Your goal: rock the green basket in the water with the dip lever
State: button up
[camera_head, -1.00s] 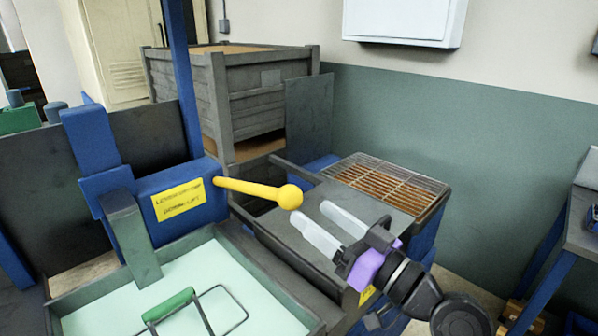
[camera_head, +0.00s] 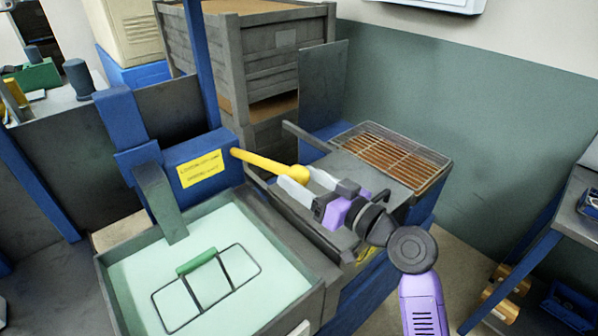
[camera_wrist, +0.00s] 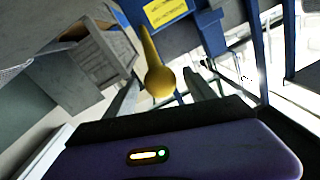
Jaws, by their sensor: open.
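The dip lever (camera_head: 262,163) is a yellow bar with a round knob, sticking out to the right from a blue housing (camera_head: 199,170) with a yellow label. The green-handled basket (camera_head: 206,284) sits in the pale water of the grey tank (camera_head: 316,292); its wire frame and green handle (camera_head: 197,261) show. My gripper (camera_head: 301,182) is open at the knob end of the lever. In the wrist view the yellow knob (camera_wrist: 160,82) lies between my two fingers (camera_wrist: 164,97), with the bar running away to the housing. Whether either finger touches the knob cannot be told.
A wire-topped tray (camera_head: 390,158) stands behind and right of my gripper. A grey slatted crate (camera_head: 245,50) stands at the back. A blue post (camera_head: 201,70) rises behind the housing. A workbench (camera_head: 570,205) stands at the right edge.

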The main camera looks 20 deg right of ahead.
jog(key=shift+w+a, duration=0.25)
jog(key=shift+w, duration=0.4)
grip_shut()
jog(key=shift+r, duration=0.15)
